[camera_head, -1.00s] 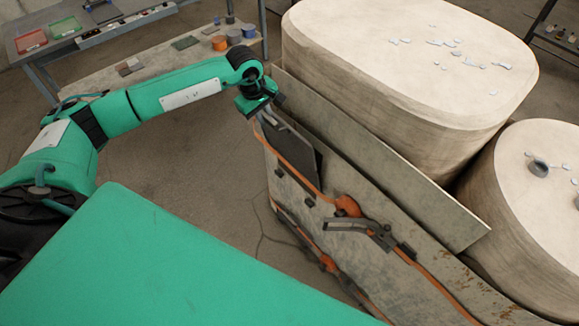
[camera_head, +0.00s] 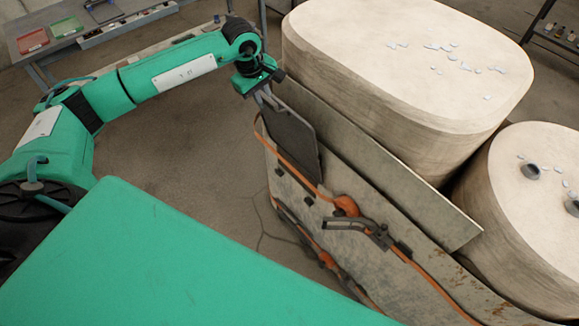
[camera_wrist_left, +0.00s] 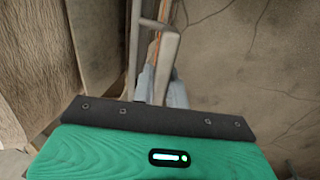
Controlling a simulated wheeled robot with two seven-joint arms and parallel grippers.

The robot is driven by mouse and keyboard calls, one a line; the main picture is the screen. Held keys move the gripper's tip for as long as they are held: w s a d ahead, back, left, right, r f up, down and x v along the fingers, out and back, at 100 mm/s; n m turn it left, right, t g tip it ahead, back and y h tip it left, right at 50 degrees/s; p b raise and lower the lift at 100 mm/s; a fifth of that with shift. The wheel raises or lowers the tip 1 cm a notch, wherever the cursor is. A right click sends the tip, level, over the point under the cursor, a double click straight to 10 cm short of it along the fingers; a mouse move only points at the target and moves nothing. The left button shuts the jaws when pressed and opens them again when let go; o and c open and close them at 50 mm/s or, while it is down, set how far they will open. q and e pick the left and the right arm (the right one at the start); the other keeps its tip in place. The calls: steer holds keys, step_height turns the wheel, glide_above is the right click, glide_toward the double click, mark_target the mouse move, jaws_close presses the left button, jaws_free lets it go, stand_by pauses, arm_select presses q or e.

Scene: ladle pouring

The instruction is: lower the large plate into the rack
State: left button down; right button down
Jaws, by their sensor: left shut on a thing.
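My left gripper (camera_head: 262,94) is shut on the narrow upper end of a dark grey flat plate (camera_head: 292,132). The plate hangs below it, upright and slightly tilted, at the far left end of the rack (camera_head: 290,192). The rack shows as a grey stone-like wall with an orange strap. The plate's lower edge is near the strap; I cannot tell whether it is inside the slot or just above it. In the left wrist view the fingers (camera_wrist_left: 160,85) are close around a grey bar-like handle (camera_wrist_left: 165,38). My right gripper is not in view.
A long pale panel (camera_head: 385,160) stands along the rack's far side. Behind it are two big pale rounded blocks (camera_head: 410,60) (camera_head: 540,205). An orange and grey clamp (camera_head: 350,225) juts out from the rack's front. Bare floor (camera_head: 185,150) lies left of the rack.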

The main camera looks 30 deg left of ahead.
arm_select(q)
steer(key=shift+w+d+p+v, duration=0.1)
steer(key=shift+w+p+v, duration=0.2)
steer(key=shift+v, duration=0.75)
steer(key=shift+w+d+p+v, duration=0.15)
steer(key=shift+p+v, duration=0.25)
steer(key=shift+v, duration=0.7)
steer(key=shift+w+d+p+v, duration=0.1)
steer(key=shift+w+p+v, duration=0.2)
steer(key=shift+v, duration=0.75)
steer(key=shift+s+r, duration=0.1)
steer(key=shift+s, duration=0.05)
